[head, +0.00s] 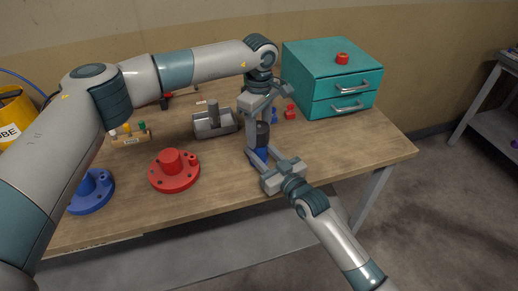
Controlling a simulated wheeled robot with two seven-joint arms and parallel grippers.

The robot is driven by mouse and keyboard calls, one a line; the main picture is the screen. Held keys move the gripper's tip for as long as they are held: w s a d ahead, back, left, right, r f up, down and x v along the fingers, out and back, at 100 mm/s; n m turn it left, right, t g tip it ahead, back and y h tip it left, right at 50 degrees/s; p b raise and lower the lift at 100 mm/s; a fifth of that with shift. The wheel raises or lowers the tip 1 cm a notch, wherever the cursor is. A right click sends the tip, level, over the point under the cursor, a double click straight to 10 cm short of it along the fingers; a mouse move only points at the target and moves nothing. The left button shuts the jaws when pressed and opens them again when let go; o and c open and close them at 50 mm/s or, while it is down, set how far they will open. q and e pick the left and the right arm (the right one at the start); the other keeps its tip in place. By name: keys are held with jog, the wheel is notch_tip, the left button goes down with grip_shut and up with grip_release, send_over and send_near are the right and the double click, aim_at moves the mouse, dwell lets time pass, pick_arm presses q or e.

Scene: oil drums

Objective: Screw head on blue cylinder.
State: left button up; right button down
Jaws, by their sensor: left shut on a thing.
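The blue cylinder (261,154) stands near the middle front of the table, with only a small part of it showing between my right gripper's fingers. A dark grey head (262,134) sits directly above it, in line with it; whether its thread is engaged cannot be seen. My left gripper (261,126) points down from above and is shut on the dark head. My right gripper (262,158) comes in from the lower right, and its fingers lie close on both sides of the blue cylinder.
A teal drawer unit (305,72) with a red piece (342,58) on top stands at the back right. Red (175,172) and blue (92,191) flanged parts and a grey metal block (213,123) lie to the left. Small red pieces (290,112) lie behind my grippers. The table's right end is clear.

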pick_arm(q)
jog(key=m, duration=0.6)
jog(key=shift+w, duration=0.1)
jog(key=m, duration=0.6)
jog(key=o, duration=1.1)
jog(key=shift+o, duration=0.2)
jog(key=shift+r, duration=2.25)
